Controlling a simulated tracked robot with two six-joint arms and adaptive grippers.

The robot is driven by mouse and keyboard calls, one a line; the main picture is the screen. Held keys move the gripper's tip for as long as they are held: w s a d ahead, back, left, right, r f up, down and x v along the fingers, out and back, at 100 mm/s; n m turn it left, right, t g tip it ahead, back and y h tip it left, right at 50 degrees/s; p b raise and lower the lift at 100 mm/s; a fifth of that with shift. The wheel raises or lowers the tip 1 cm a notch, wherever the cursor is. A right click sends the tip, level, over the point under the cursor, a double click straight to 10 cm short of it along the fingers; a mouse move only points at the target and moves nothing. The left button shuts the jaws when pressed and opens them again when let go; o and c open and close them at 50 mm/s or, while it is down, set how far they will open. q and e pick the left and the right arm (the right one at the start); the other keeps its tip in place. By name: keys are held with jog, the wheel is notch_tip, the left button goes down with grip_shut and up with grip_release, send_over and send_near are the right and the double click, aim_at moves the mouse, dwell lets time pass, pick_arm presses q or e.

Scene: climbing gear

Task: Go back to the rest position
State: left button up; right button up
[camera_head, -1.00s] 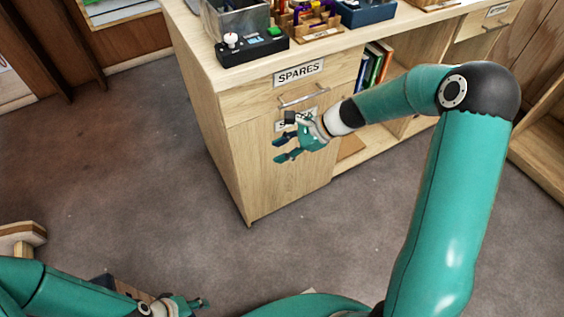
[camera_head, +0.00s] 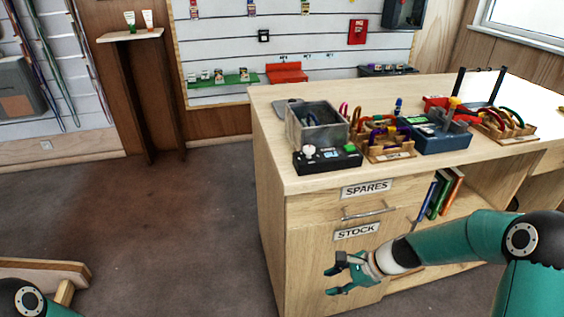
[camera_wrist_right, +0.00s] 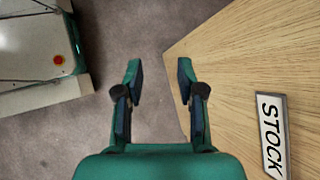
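My right gripper (camera_head: 343,273) is in front of the counter's cupboard front, just below the STOCK label (camera_head: 357,231). In the right wrist view my right gripper (camera_wrist_right: 160,82) has its two fingers spread apart with nothing between them, above the grey floor and beside the wooden cupboard face. My left gripper is outside the head view. Only a part of my left arm shows at the bottom left.
The wooden counter (camera_head: 273,150) bears a black device (camera_head: 327,160), a grey bin (camera_head: 317,127), a wooden rack (camera_head: 388,150) and a blue box (camera_head: 436,136). The SPARES drawer (camera_head: 366,188) looks shut. A wooden piece (camera_head: 50,270) stands at the lower left. The floor (camera_head: 150,235) between is clear.

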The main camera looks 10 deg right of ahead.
jog(key=s+a+f+n+g+h+p, duration=0.1)
jog(key=s+a+f+n+p, duration=0.1)
jog(key=s+a+n+p, duration=0.3)
jog(key=s+a+f+n+g+h+p, duration=0.1)
jog(key=s+a+n+p, duration=0.4)
jog(key=s+n, duration=0.7)
jog(key=shift+s+a+f+g+h+p, duration=0.25)
jog(key=shift+s+f+g+h+p, duration=0.2)
jog(key=shift+s+f, duration=0.45)
